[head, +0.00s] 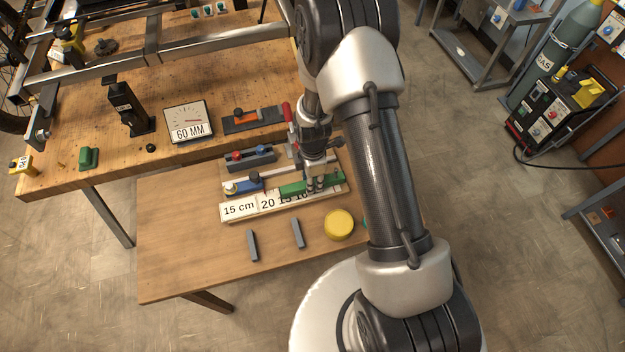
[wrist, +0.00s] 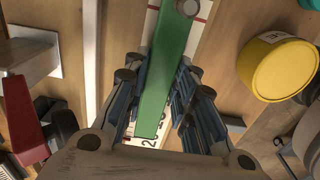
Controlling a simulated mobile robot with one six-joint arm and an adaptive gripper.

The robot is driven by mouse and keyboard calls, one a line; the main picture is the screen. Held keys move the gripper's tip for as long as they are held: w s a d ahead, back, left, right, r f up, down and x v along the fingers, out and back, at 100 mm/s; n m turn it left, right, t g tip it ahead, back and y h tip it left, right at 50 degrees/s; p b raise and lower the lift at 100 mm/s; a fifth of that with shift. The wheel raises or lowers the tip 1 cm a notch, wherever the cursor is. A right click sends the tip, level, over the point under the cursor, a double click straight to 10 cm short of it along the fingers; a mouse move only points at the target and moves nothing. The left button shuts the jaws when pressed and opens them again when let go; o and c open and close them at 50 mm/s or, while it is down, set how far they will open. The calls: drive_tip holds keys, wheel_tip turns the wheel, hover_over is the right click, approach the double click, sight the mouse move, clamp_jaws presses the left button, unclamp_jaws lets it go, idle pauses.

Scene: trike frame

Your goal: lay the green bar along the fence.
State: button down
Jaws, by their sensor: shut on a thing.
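The green bar (head: 298,188) is between the fingers of my gripper (head: 316,184), over the printed scale strip (head: 238,209) of the wooden fixture. In the wrist view the green bar (wrist: 168,75) runs lengthwise between both fingers (wrist: 160,95), which are shut on it. A pale straight rail (wrist: 91,60), which looks like the fence, runs roughly parallel to the bar on its left, with a strip of wood visible between them. The rail also shows in the head view (head: 275,175). I cannot tell whether the bar touches the surface below.
A blue piece (head: 244,188) lies left of the green bar. A red-handled clamp (head: 287,113) stands behind the fixture. A yellow round can (head: 339,224) and two grey bars (head: 252,245) (head: 298,233) are in front. The table's front left (head: 180,265) is clear.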

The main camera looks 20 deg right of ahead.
drive_tip(key=shift+f, duration=0.1)
drive_tip(key=c, duration=1.3)
unclamp_jaws()
